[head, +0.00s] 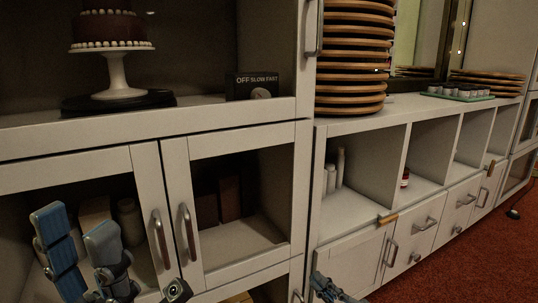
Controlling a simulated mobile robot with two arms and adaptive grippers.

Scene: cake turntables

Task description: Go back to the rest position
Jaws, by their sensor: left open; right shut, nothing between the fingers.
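My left gripper (76,224) is at the lower left, in front of the glass-fronted cabinet doors. Its two blue-grey fingers point up and stand apart, with nothing between them. My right gripper (326,284) shows only in part at the bottom edge, right of centre, in front of the lower cabinet. Its fingers are together and hold nothing visible; the rest of it is cut off by the frame. A dark cake (104,27) with white beading stands on a white pedestal stand (115,75). The stand is on a black turntable (118,103) on the upper shelf.
A control box (252,86) marked OFF SLOW FAST sits right of the turntable. Cabinet doors (177,215) with protruding handles (187,232) are close to my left gripper. A tall plate stack (352,60) stands on the right counter. Red carpet (470,262) is clear at lower right.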

